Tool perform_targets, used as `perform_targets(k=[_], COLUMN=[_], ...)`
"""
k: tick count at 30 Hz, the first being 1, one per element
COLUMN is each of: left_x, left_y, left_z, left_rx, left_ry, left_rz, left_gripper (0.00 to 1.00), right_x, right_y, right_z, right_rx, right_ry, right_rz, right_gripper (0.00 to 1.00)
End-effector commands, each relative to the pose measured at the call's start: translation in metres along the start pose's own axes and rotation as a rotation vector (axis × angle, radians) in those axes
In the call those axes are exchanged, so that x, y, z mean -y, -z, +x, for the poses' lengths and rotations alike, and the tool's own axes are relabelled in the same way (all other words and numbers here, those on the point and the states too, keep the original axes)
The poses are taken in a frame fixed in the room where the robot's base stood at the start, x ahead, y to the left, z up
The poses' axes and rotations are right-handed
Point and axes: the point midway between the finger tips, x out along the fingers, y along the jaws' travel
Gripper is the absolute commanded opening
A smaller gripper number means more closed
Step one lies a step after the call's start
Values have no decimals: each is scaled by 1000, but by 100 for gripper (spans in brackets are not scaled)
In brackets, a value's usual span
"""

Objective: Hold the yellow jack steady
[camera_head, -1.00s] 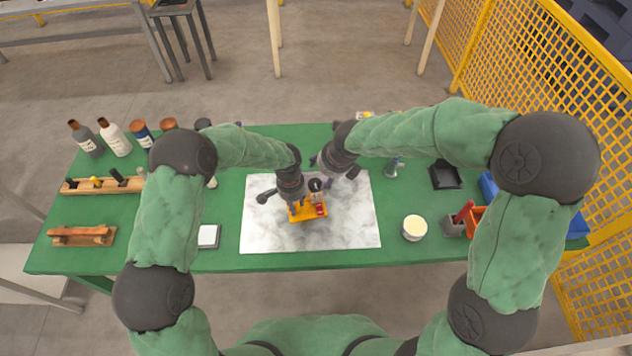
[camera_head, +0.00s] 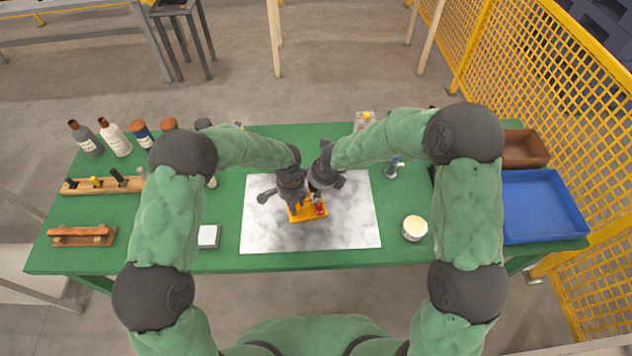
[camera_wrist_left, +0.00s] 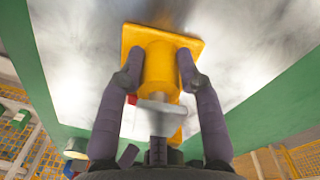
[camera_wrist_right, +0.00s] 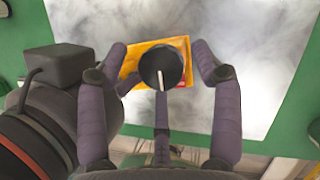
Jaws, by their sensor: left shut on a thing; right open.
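The yellow jack (camera_head: 306,213) stands on the white-grey marbled mat (camera_head: 350,225) in the middle of the green table. It also shows in the left wrist view (camera_wrist_left: 160,60), with its square base at the top. My left gripper (camera_head: 294,205) is shut on the jack, a finger on each side of its body. My right gripper (camera_head: 321,190) is just to the right, over the jack. In the right wrist view its fingers (camera_wrist_right: 162,62) are spread wide around a round black knob (camera_wrist_right: 161,66) above the yellow base, with gaps on both sides. A small red part (camera_head: 319,209) shows at the jack's right side.
A round cream-topped tin (camera_head: 414,228) stands right of the mat, and a white square pad (camera_head: 208,236) left of it. Bottles (camera_head: 115,137) and a wooden rack (camera_head: 80,187) are at the left. A blue tray (camera_head: 540,207) and brown bin (camera_head: 523,149) are at the right.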

Motion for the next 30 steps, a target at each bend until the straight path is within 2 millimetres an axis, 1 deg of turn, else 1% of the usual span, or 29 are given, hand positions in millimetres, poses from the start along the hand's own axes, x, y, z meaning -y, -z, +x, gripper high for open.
perform_targets(k=[3, 9, 10, 11, 12, 14, 15, 23, 30], left_x=[0, 0, 0, 0, 0, 0, 0, -1, -1], left_y=[0, 0, 0, 0, 0, 0, 0, -1, -1], left_z=[1, 1, 1, 1, 1, 1, 1, 1, 1], left_rx=[1, 1, 1, 1, 1, 1, 1, 3, 4], left_ry=[-1, -1, -1, -1, -1, -1, -1, -1, -1], left_rz=[0, 0, 0, 0, 0, 0, 0, 1, 2], left_gripper=[0, 0, 0, 0, 0, 0, 0, 0, 0], right_x=[0, 0, 0, 0, 0, 0, 0, 0, -1], right_y=[0, 0, 0, 0, 0, 0, 0, -1, -2], right_z=[3, 3, 3, 3, 3, 3, 3, 2, 2], right_rx=[0, 0, 0, 0, 0, 0, 0, 3, 4], right_ry=[0, 0, 0, 0, 0, 0, 0, 3, 36], right_rz=[1, 1, 1, 1, 1, 1, 1, 6, 87], right_gripper=[66, 66, 60, 52, 41, 24, 12, 12, 12])
